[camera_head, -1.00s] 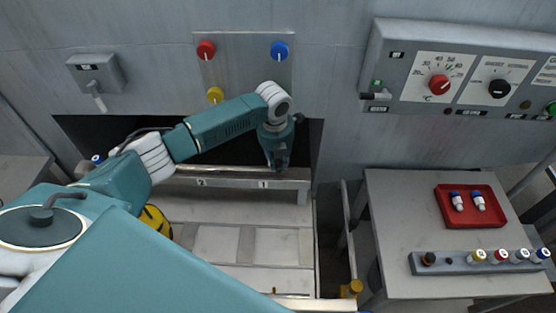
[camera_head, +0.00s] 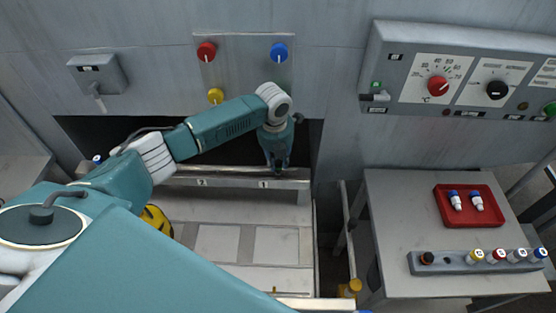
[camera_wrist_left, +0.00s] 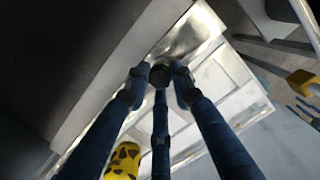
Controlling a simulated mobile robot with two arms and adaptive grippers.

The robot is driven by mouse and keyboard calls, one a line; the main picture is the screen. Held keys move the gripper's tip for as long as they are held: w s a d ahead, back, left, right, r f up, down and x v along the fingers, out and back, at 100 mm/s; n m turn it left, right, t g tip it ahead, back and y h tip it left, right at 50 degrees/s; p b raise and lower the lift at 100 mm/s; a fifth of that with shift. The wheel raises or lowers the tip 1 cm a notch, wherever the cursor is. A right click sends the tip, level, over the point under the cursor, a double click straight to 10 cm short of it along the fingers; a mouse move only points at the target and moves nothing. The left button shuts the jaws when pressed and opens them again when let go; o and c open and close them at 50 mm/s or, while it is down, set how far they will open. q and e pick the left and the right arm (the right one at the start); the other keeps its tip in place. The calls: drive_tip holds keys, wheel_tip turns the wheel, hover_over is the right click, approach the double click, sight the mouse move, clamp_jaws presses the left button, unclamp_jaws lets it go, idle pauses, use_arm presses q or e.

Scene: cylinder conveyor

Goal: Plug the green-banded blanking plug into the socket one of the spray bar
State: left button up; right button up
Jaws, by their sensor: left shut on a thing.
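The spray bar (camera_head: 235,183) runs across the dark opening in the wall, with labels 2 and 1 on its front. My left gripper (camera_head: 278,169) points down at the bar, just above and right of label 1. In the left wrist view its three fingers (camera_wrist_left: 160,78) are closed around a dark round end (camera_wrist_left: 160,75), taken as the blanking plug. No green band shows, and the fingers hide most of the plug. Socket one is hidden behind the gripper, so I cannot tell whether the plug touches it. My right gripper is not in view.
A grey rack (camera_head: 450,268) on the right table (camera_head: 400,215) holds several plugs with coloured bands. A red tray (camera_head: 470,222) holds two blue-topped parts. A yellow-and-black thing (camera_head: 156,222) lies beside my left arm. The wall above the opening closely borders my wrist.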

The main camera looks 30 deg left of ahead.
use_arm(q)
drive_tip(key=shift+f+b, duration=0.75)
drive_tip(key=shift+f, duration=0.7)
drive_tip(key=o, duration=1.1)
drive_tip(key=r, duration=0.4)
drive_tip(key=s+r, duration=0.1)
drive_tip(key=r, duration=0.7)
drive_tip(key=shift+s+d, duration=0.1)
drive_tip(key=shift+s, duration=0.2)
